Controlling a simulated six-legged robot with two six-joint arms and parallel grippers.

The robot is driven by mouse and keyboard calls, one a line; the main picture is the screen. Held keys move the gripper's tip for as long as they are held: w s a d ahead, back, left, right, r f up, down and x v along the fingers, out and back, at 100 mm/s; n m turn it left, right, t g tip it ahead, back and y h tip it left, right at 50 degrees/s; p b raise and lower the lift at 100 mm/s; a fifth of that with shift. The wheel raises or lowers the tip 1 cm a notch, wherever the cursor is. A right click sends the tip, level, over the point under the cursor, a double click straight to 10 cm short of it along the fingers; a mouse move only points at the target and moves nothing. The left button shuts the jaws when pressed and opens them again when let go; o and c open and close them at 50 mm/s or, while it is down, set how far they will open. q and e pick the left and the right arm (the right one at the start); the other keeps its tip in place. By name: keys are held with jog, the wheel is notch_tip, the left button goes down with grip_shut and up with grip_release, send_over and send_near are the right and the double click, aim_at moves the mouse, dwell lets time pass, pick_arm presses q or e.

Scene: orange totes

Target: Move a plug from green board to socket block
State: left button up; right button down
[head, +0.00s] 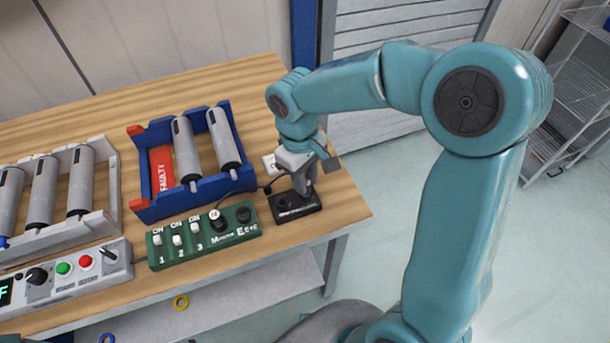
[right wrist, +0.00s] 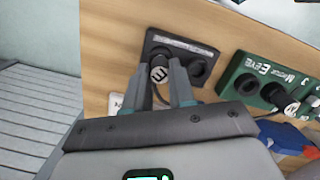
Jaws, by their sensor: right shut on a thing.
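The green board (head: 205,238) lies near the front edge of the wooden table, with several numbered white switches. One plug with a pale top (head: 217,220) sits in it, beside an empty dark round hole (head: 243,214). The black socket block (head: 297,207) lies just right of the board. My right gripper (head: 303,186) points down over the block. In the right wrist view its fingers are shut on a dark plug with a pale-marked top (right wrist: 159,72), at one end of the socket block (right wrist: 165,43). An open socket (right wrist: 198,68) shows beside it. Whether the plug is fully seated is hidden.
A blue tray (head: 190,208) with grey cylinders and a red "FAULTY" card stands behind the board. A white rack (head: 112,190) with more cylinders and a grey control box (head: 75,282) are to the left. The table's right edge is close to the block.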

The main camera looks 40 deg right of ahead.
jog(key=shift+f, duration=0.25)
dwell(0.5)
jog(key=c, duration=0.9)
grip_release()
jog(key=shift+o, duration=0.2)
notch_tip(320, 180, up, 16)
jog(key=w+p, duration=0.1)
jog(key=w, duration=0.1)
jog(key=shift+a+r, duration=0.15)
jog(key=shift+s, duration=0.15)
